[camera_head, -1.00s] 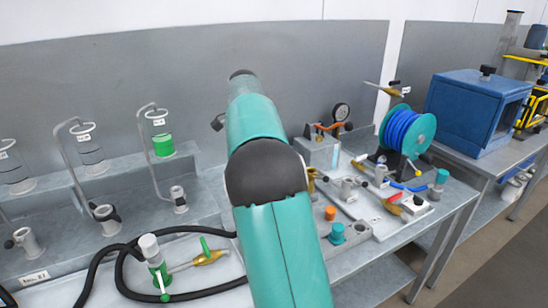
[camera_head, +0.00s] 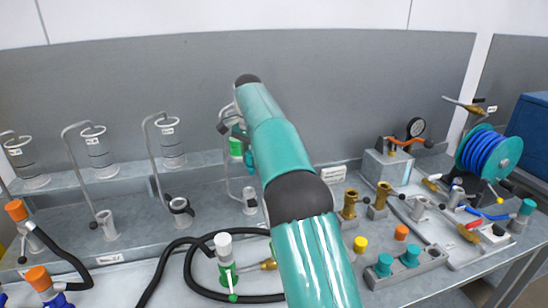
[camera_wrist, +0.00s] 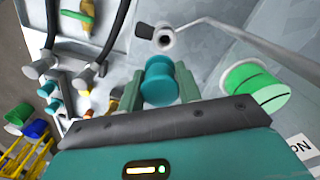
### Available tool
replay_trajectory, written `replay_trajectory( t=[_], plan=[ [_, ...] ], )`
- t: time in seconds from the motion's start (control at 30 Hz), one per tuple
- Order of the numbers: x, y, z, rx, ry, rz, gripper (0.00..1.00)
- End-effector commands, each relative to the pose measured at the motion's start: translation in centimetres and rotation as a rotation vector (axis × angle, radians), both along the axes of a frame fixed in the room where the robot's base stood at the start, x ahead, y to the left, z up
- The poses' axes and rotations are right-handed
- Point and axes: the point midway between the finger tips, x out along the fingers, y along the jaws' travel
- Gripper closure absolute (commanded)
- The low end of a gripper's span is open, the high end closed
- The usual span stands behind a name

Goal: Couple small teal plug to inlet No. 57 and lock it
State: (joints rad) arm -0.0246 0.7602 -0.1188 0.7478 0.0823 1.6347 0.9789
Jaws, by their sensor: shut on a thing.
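My gripper (camera_wrist: 159,88) is shut on the small teal plug (camera_wrist: 158,80), which sits between its two green fingers in the wrist view. In the head view my teal arm hides the gripper and the plug. A grey inlet with a dark bore (camera_wrist: 164,40) lies just beyond the plug in the wrist view, apart from it, with a bent metal pipe beside it. A grey inlet (camera_head: 250,200) also stands by the arm in the head view, below a green-filled cylinder (camera_head: 236,145). I cannot read which inlet is No. 57.
The green-filled cylinder is close on the right in the wrist view (camera_wrist: 252,90). More grey inlets (camera_head: 105,225) and clear cylinders (camera_head: 97,150) stand to the left. A black hose (camera_head: 190,262) loops in front. Teal plugs (camera_head: 411,254) sit in a holder at right.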

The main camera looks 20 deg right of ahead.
Motion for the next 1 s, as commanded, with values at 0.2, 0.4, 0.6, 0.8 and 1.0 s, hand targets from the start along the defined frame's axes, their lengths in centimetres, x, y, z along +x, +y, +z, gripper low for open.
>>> replay_trajectory(
  t=[0.2,0.4,0.6,0.8,1.0],
  plan=[
    [0.2,1.7,-0.3,-0.001,0.003,0.027,0.88],
    [0.2,1.8,-1.7,-0.001,0.004,0.03,0.88],
    [0.2,1.7,-3.5,-0.001,0.004,0.029,0.88],
    [0.2,1.7,-4.5,-0.001,0.003,0.027,0.88],
    [0.3,1.7,-4.7,-0.001,0.002,0.026,0.88]
  ],
)
